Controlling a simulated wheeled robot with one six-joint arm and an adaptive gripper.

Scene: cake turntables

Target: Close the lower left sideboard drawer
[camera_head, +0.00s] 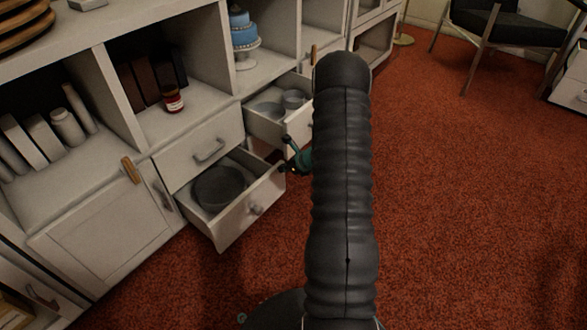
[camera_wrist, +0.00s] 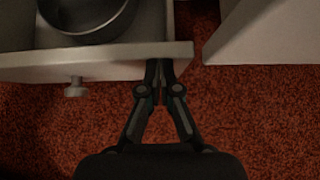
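The lower left sideboard drawer (camera_head: 232,215) is pulled open, with a round knob (camera_head: 256,209) on its white front. A dark round pan (camera_head: 218,187) lies inside it. In the wrist view the drawer front (camera_wrist: 110,62) crosses the upper left, with the knob (camera_wrist: 76,87) left of my fingers and part of the pan (camera_wrist: 85,18) behind. My gripper (camera_wrist: 159,68) is shut and empty, its fingertips at the right end of the drawer front; I cannot tell whether they touch. In the head view my gripper (camera_head: 287,158) is partly hidden behind my arm.
Another open drawer (camera_head: 268,125) with metal tins stands to the right. A closed drawer (camera_head: 200,155) sits above the lower left one. A white panel (camera_wrist: 265,35) fills the wrist view's upper right.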

